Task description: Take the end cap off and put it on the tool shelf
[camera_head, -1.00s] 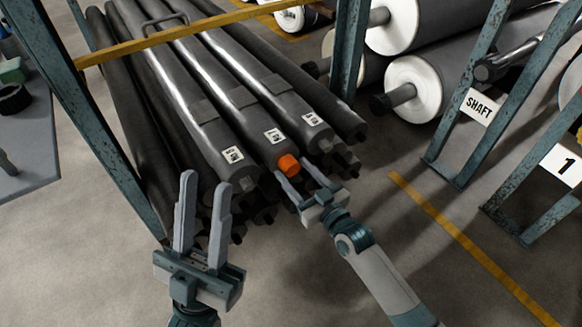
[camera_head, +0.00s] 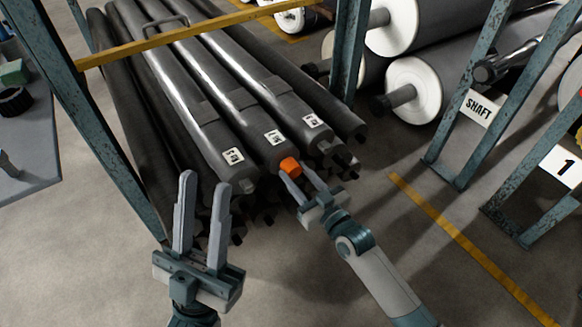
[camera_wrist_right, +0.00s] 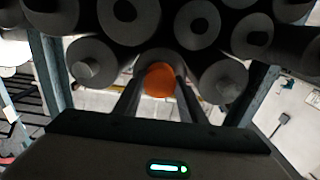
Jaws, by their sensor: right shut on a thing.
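The orange end cap (camera_head: 290,166) is at the near end of a long grey roll (camera_head: 262,128) in the middle of the pile. My right gripper (camera_head: 297,173) is shut on the cap from the front right. In the right wrist view the cap (camera_wrist_right: 158,80) sits between the two fingertips, against the dark roll ends. I cannot tell whether it is still seated on the roll. My left gripper (camera_head: 205,180) is open and empty, in front of the pile's lower left. A grey surface (camera_head: 30,165) at the far left may be the tool shelf.
A black round part (camera_head: 14,100) and a green item (camera_head: 12,73) are on the left surface. Blue-green rack posts (camera_head: 110,150) and a yellow bar (camera_head: 190,33) frame the pile. White rolls (camera_head: 418,88) and a SHAFT sign (camera_head: 478,107) are at right. The front floor is clear.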

